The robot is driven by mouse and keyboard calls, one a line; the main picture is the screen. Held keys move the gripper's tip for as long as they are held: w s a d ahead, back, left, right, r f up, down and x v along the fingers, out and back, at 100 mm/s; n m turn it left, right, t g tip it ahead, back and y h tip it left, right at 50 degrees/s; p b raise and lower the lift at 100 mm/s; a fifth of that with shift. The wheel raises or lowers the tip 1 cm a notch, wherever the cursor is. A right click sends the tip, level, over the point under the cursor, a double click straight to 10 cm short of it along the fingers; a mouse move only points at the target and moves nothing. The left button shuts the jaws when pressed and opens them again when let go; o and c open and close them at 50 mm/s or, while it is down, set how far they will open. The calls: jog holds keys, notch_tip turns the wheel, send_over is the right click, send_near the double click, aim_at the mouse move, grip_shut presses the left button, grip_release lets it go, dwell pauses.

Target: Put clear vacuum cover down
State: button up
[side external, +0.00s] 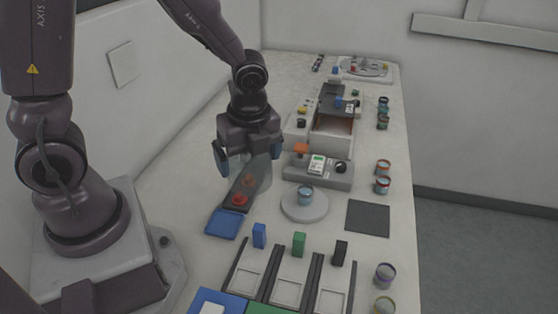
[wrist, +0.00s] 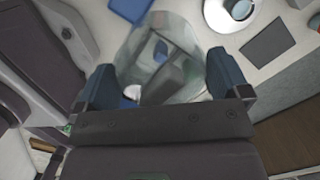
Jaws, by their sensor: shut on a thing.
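My gripper (side external: 248,159) is shut on the clear vacuum cover (side external: 262,177), a see-through cylinder that shows below its blue fingers. In the wrist view the clear cover (wrist: 141,46) sits between the two fingers, and dark and blue shapes show through its wall. In the side view the cover overlaps the far part of a dark strip with orange-red round pieces (side external: 239,199). I cannot tell whether the cover's lower rim touches the strip or the table.
A blue tray (side external: 223,225) lies just in front of the strip. To the right are a round grey plate (side external: 290,210) with a small cup (side external: 306,194), a grey scale-like device (side external: 332,178) and a dark mat (side external: 368,217). Trays with coloured blocks (side external: 299,243) stand at the front. Jars line the right edge.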

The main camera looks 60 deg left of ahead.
jog(key=shift+s+d+r, duration=0.1)
jog(key=shift+s, duration=0.2)
jog(key=shift+d+f, duration=0.25)
jog(key=shift+f, duration=0.05)
jog(key=w+d+m, duration=0.4)
jog(key=w+d, duration=0.3)
jog(key=w, duration=0.5)
jog(key=shift+t, duration=0.3)
jog(key=w+d+f, duration=0.1)
jog(key=w+f, duration=0.2)
jog(key=w, duration=0.1)
jog(key=w+f, duration=0.4)
jog(key=w+d+f, duration=0.1)
jog(key=w+f, duration=0.2)
jog(key=w, duration=0.1)
jog(key=shift+w+d+f, duration=0.3)
jog(key=shift+w+d, duration=0.05)
jog(key=shift+w, duration=0.05)
jog(key=shift+f, duration=1.35)
